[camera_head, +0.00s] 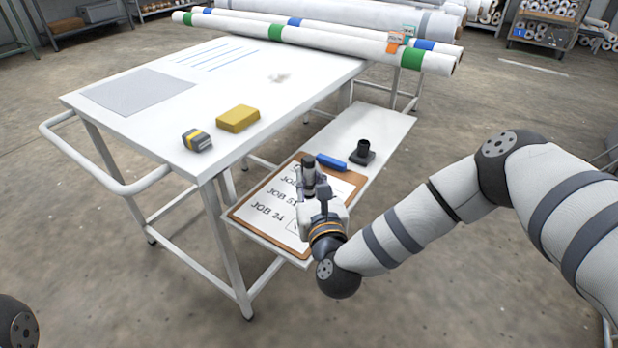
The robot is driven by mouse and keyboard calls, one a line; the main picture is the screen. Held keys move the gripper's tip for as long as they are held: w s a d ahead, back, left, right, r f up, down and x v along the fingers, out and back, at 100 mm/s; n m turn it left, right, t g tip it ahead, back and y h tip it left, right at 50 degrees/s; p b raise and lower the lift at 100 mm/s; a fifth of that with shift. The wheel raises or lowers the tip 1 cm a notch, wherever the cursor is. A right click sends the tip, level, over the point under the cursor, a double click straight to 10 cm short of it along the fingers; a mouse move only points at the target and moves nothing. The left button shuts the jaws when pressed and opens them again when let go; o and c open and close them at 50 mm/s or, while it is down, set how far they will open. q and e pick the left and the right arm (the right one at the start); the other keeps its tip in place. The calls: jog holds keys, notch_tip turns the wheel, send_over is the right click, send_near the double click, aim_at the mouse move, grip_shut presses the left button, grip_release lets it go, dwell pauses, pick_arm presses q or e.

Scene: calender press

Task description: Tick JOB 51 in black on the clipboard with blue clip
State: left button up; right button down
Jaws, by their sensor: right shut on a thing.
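The brown clipboard (240,208) with the blue clip (331,162) lies on the low side shelf of the white table. Its sheet shows the lines JOB 51 (282,197) and JOB 24 (267,212), with another JOB line above, partly covered. Part of a box shows beside JOB 24; my gripper hides the box beside JOB 51. My right gripper (312,180) is over the sheet, shut on a dark, marker-like thing (308,165). I cannot tell whether its tip touches the paper. My left gripper is out of view.
A black cup-like holder (363,152) stands on the shelf beside the clip. Long white rolls (330,38) with coloured bands lie behind.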

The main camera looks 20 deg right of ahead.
jog(key=shift+f+b, duration=0.6)
jog(key=shift+f, duration=0.05)
dwell(1.3)
dwell(0.4)
jog(key=shift+s+a, duration=0.1)
jog(key=shift+s, duration=0.45)
jog(key=shift+s+d+r, duration=0.1)
jog(key=shift+d, duration=0.45)
dwell(0.5)
jog(key=shift+d, duration=0.1)
